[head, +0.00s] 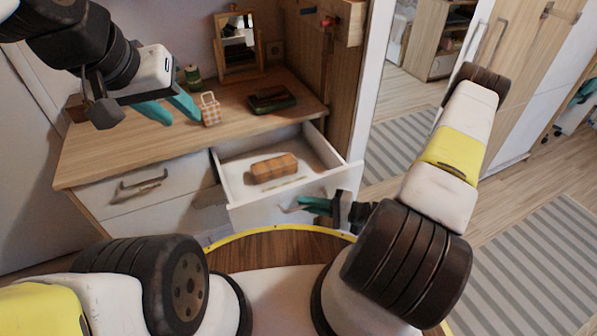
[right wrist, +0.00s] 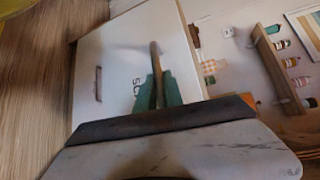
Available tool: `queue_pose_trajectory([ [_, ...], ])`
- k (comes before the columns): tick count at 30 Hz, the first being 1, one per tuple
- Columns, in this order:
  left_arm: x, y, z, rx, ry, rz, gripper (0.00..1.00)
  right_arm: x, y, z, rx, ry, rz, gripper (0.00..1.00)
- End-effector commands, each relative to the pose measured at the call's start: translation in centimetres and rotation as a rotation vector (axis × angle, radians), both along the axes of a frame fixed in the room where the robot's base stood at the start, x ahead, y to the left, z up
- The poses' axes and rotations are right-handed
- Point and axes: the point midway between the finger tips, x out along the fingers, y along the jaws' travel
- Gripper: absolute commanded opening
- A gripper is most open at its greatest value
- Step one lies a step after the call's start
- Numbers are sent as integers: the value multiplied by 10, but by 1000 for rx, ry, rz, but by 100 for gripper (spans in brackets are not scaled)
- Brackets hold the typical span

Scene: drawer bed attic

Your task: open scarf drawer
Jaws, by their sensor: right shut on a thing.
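The right-hand drawer (head: 240,176) of the wooden dresser stands pulled out, with a brown checked box-like item (head: 274,167) inside. In the right wrist view its white front (right wrist: 126,62) shows letters starting "SC", the rest hidden by my fingers. My right gripper (head: 312,204) is at this front, its teal fingers shut on the drawer handle (right wrist: 155,62). My left gripper (head: 170,106) is open and empty, above the left part of the dresser top, near a small checked bag (head: 209,109).
The dresser top (head: 130,148) holds a mirror (head: 238,45), a dark box (head: 271,99) and a green jar (head: 193,75). A closed drawer with a handle (head: 141,186) is to the left. Striped rugs (head: 540,262) and open floor lie to the right.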

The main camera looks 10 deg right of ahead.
Motion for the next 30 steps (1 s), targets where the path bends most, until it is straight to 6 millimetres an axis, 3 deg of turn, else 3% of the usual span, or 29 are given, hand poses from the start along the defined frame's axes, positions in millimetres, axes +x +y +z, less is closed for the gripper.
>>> queue_pose_trajectory([
  [12, 0, 0, 0, 0, 0, 0, 36, -2, -2, 0, -2, 0, -1, 0],
  [13, 0, 0, 0, 0, 0, 0, 36, -2, -2, 0, -2, 0, -1, 14],
  [15, 0, 0, 0, 0, 0, 0, 36, -2, -2, 0, -2, 0, -1, 21],
  [24, 0, 0, 0, 0, 0, 0, 36, -3, -3, 0, -2, 0, -1, 21],
  [30, 0, 0, 0, 0, 0, 0, 36, -13, -26, 3, -3, 0, -5, 21],
])
